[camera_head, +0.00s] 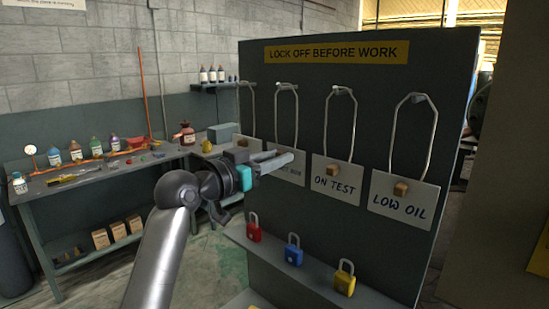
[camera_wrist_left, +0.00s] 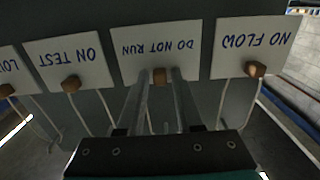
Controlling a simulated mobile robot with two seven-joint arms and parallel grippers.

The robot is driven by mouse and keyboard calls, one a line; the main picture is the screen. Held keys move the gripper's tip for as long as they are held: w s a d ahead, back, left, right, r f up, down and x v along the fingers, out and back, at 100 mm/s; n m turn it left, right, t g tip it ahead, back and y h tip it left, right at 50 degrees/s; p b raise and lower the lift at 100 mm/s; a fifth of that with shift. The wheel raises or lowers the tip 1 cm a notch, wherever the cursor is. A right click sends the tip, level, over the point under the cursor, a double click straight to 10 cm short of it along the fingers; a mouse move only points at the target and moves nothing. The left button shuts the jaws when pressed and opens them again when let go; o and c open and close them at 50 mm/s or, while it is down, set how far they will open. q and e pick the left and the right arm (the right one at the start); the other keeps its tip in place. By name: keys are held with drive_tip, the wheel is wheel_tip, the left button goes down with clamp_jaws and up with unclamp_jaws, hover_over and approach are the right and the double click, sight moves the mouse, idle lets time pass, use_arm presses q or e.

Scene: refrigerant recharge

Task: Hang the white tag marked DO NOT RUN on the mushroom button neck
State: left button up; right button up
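The white DO NOT RUN tag (camera_wrist_left: 160,50) hangs on the dark board, upside down in the left wrist view, with a wooden block (camera_wrist_left: 160,77) on it. In the head view the tag (camera_head: 289,173) is partly hidden behind my left gripper (camera_head: 284,160). Its wire loop (camera_head: 286,112) rises to a peg above. My left gripper is open, its two fingers pointing at the tag and lying on either side of the block; contact cannot be told. The mushroom button is not in view. My right gripper is not in view.
The ON TEST tag (camera_head: 337,184), LOW OIL tag (camera_head: 403,199) and NO FLOW tag (camera_wrist_left: 252,48) hang beside it. Red (camera_head: 254,231), blue (camera_head: 294,254) and yellow (camera_head: 345,281) padlocks stand on the ledge below. A workbench (camera_head: 95,172) with bottles stands at left.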

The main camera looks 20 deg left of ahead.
use_arm(q)
clamp_jaws()
drive_tip(key=shift+r, duration=0.15)
wheel_tip(320, 180, up, 3)
drive_tip(key=p, duration=0.3)
idle(0.4)
drive_tip(key=v, duration=0.8)
drive_tip(key=shift+s, duration=0.25)
idle(0.4)
drive_tip(key=shift+a+b, duration=0.1)
drive_tip(key=shift+b, duration=0.2)
